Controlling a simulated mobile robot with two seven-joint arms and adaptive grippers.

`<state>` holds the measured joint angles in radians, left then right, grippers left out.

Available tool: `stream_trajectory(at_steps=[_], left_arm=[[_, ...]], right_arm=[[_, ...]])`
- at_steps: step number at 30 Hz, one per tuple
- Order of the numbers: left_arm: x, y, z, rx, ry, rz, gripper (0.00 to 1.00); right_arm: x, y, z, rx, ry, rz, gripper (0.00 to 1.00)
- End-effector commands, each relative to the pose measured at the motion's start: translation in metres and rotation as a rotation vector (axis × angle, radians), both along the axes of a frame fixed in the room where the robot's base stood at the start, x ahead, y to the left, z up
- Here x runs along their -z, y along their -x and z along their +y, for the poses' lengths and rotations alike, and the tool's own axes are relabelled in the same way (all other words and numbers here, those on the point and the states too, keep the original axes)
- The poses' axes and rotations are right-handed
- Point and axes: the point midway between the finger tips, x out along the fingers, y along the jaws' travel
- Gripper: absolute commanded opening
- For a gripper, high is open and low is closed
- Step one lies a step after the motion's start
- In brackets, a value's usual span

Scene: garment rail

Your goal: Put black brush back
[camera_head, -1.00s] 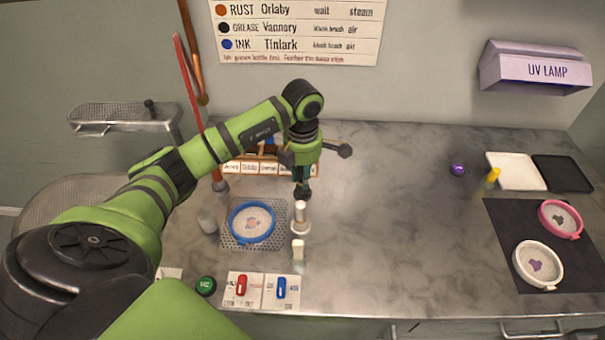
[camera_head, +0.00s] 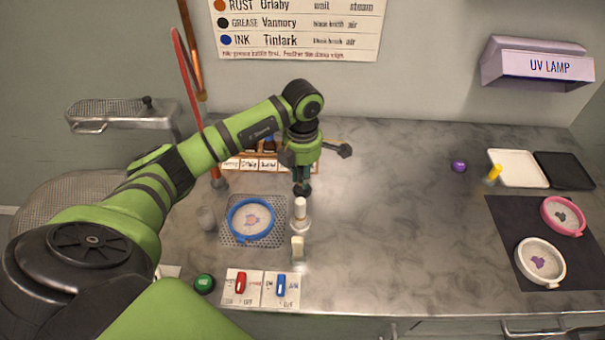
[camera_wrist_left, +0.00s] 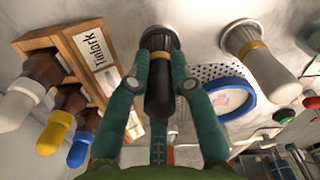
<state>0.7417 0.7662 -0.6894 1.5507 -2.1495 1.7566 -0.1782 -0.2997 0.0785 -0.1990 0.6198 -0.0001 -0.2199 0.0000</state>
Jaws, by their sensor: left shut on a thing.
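My left gripper (camera_head: 302,188) points down over the counter, just behind the white brush (camera_head: 300,211). In the left wrist view its green fingers (camera_wrist_left: 160,88) are shut on the black brush (camera_wrist_left: 160,72), around its black handle. The dark bristles of the black brush face away from the gripper, toward the counter. I cannot tell whether they touch it. The white brush also shows in the left wrist view (camera_wrist_left: 268,68), upright, with a gold band and dark bristles, beside the black brush and apart from it. My right gripper is not in view.
A wooden rack (camera_wrist_left: 62,62) with labelled capped bottles stands close by. A blue hoop (camera_head: 229,222) lies on a perforated plate. A cream block (camera_head: 297,249) and switch panels (camera_head: 262,300) are nearer the front. The middle of the counter (camera_head: 400,220) is clear.

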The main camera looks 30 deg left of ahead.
Motion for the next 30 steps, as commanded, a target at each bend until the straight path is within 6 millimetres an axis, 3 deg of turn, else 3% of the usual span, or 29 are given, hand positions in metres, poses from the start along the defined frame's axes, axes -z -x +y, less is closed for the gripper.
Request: stream_trajectory(at_steps=[13, 14, 15, 16, 23, 24, 25, 30], left_arm=[[0.0019, -0.0002, 0.0006, 0.0, -0.001, -0.001, 0.0], [0.0019, -0.0002, 0.0006, 0.0, -0.001, -0.001, 0.31], [0.0019, -0.0002, 0.0006, 0.0, -0.001, -0.001, 0.47], [0.0019, -0.0002, 0.0006, 0.0, -0.001, -0.001, 0.51], [0.002, -0.0001, 0.0005, 0.0, 0.0, 0.0, 0.51], [0.0022, -0.0001, 0.0006, 0.0, 0.0, 0.0, 0.63], [0.0022, -0.0001, 0.0006, 0.0, 0.0, 0.0, 0.66], [0.0022, -0.0001, 0.0006, 0.0, 0.0, 0.0, 0.66]], right_arm=[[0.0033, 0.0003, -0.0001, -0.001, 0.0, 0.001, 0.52], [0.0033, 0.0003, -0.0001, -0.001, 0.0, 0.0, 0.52], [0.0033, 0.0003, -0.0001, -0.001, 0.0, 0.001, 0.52], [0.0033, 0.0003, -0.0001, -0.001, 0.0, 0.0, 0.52], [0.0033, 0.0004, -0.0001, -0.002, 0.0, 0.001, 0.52], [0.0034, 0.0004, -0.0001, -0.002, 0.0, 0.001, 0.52], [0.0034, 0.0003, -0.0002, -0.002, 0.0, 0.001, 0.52], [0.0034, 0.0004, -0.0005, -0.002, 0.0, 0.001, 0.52]])
